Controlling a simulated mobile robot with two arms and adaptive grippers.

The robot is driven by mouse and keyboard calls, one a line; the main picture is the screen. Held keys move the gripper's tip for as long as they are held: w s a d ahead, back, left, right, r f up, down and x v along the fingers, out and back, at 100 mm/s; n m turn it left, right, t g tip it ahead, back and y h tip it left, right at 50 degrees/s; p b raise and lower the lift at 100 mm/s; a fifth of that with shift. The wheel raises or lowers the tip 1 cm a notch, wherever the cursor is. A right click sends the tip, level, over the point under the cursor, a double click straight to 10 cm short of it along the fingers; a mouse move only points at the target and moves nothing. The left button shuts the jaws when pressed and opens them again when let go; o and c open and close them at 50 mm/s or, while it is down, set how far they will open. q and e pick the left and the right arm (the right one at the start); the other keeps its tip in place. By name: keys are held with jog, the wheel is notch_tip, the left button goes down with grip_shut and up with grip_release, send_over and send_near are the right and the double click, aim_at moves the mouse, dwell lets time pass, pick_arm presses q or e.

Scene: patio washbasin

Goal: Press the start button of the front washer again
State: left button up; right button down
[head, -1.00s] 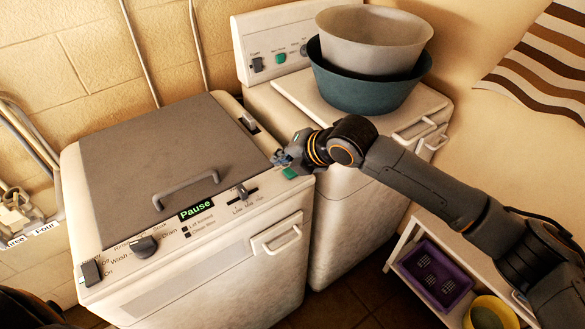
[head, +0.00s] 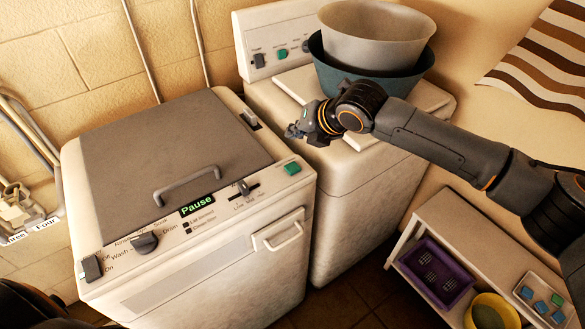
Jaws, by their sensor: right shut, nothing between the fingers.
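The front washer (head: 240,262) is white with a grey lid (head: 150,140). Its display (head: 197,205) reads "Pause" in green. The green start button (head: 292,168) is at the right end of its panel, in plain view with nothing touching it. My right gripper (head: 293,131) is shut and empty. It appears above and beyond the button in the picture, over the gap towards the rear machine, apart from the button. My left gripper is not in view; only a dark part shows at the bottom left corner.
A rear white machine (head: 345,180) carries a teal basin (head: 335,80) with a beige basin (head: 375,35) in it, close behind my right wrist. A low shelf (head: 445,205) at right holds a purple crate (head: 458,292), a yellow bowl (head: 490,300) and a tray (head: 552,275) of small blocks.

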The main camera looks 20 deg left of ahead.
jog(key=b, duration=0.6)
send_over(295, 169)
notch_tip(295, 169, down, 6)
jog(key=shift+f, duration=0.95)
jog(key=shift+f, duration=0.15)
jog(key=shift+f, duration=0.3)
